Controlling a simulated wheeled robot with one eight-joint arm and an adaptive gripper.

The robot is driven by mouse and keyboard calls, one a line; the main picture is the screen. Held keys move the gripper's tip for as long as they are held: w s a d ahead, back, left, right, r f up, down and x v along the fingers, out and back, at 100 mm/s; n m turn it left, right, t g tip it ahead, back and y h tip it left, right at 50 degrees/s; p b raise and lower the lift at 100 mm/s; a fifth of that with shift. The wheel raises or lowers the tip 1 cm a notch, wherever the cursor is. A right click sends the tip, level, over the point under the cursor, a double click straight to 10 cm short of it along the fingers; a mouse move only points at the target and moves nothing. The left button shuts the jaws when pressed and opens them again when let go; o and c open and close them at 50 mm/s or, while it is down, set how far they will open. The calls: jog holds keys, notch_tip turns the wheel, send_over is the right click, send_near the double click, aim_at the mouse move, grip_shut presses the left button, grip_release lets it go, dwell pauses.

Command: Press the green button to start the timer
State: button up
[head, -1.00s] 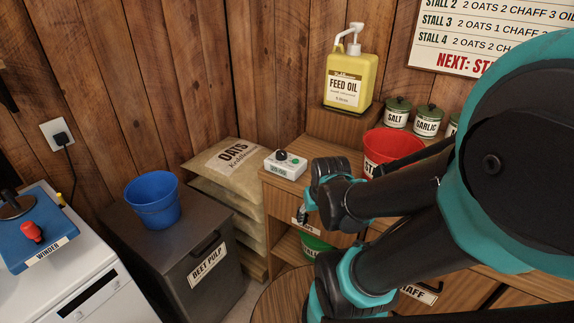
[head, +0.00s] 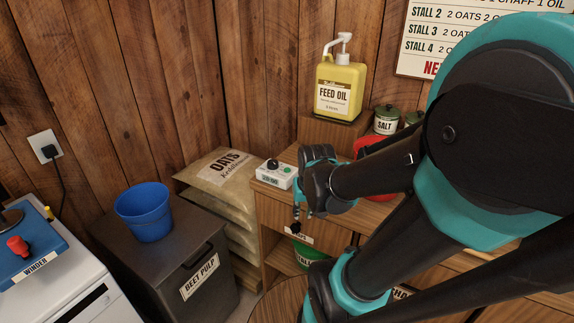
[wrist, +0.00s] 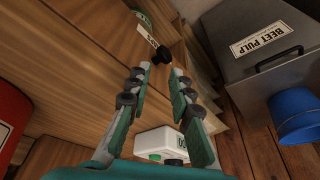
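The timer is a small white box (head: 275,174) with a black knob (head: 272,164), a green button (head: 287,170) and a display. It sits on the wooden cabinet top, near its left end. In the wrist view the timer (wrist: 155,140) is low in the picture, with the green button (wrist: 155,157) partly showing near my gripper's base. My gripper (wrist: 161,68) has its fingers apart, with nothing held. A black drawer knob (wrist: 157,59) shows just beyond the fingertips.
A yellow feed oil bottle (head: 340,88) stands on a raised block behind. A red tub (head: 366,147) is right of the timer, partly hidden by my arm. Oat sacks (head: 222,170), a beet pulp bin (head: 190,240) and a blue bucket (head: 144,211) are left.

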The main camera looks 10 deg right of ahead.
jog(key=w+r+m, duration=0.1)
jog(key=w+r, duration=0.1)
jog(key=w, duration=0.1)
jog(key=w+r+m+g, duration=0.1)
jog(key=w+r, duration=0.2)
jog(key=w+r+m, duration=0.1)
jog(key=w+r, duration=0.2)
jog(key=shift+a+r+g, duration=0.1)
jog(key=shift+a+g, duration=0.15)
jog(key=shift+g, duration=0.05)
grip_shut()
jog(key=w+a+r+m+g, duration=0.1)
jog(key=w+r+m, duration=0.3)
jog(key=w+r, duration=0.5)
notch_tip(320, 180, up, 4)
jog(key=shift+w+f+m+g, duration=0.15)
jog(key=shift+m+g, duration=0.25)
jog(key=shift+g, duration=0.3)
